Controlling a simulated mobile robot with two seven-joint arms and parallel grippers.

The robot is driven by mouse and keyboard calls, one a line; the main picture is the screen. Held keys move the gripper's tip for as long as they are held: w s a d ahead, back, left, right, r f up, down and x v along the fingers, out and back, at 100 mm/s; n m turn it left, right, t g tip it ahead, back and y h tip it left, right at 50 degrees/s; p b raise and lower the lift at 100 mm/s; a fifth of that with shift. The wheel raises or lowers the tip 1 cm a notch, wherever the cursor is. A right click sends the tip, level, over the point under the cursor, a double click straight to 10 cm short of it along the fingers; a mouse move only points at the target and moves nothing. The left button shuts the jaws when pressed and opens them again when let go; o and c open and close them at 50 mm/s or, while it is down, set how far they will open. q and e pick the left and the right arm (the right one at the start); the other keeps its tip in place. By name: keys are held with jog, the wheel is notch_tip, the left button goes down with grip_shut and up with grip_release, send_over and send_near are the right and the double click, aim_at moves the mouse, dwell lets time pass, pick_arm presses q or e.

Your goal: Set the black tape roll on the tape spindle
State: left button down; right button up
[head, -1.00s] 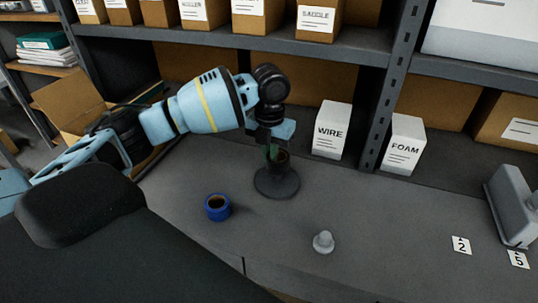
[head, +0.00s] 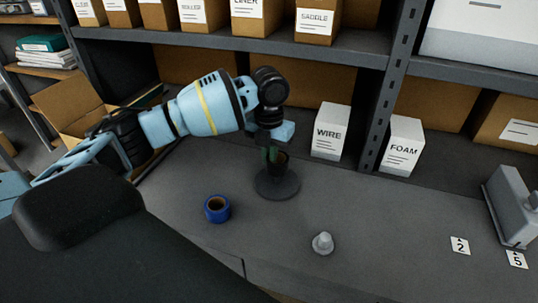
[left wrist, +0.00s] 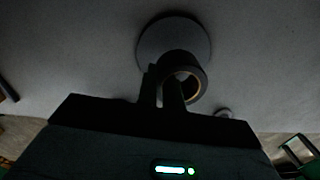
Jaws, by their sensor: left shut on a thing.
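The black tape roll (head: 283,158) is in the jaws of my left gripper (head: 272,152), which is shut on its wall. In the left wrist view the roll (left wrist: 200,76) shows a tan inner ring beside the fingertips (left wrist: 163,88). The round dark base of the tape spindle (head: 277,187) stands on the bench just below the roll. The base (left wrist: 172,25) lies beyond the roll in the left wrist view. I make out no post; the roll and fingers may hide it. I cannot tell whether the roll is around a post or above it. My right gripper is not in view.
A blue tape roll (head: 217,209) lies left of the base. A small grey knob-like piece (head: 323,243) stands to the right front. White WIRE (head: 330,132) and FOAM (head: 401,147) boxes stand behind by a shelf post (head: 386,90).

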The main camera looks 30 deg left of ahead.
pick_arm(q)
jog(key=shift+f, duration=0.7)
dwell(0.3)
jog(key=c, duration=1.8)
grip_release()
jog(key=shift+r, duration=5.55)
jog(key=shift+f, duration=0.1)
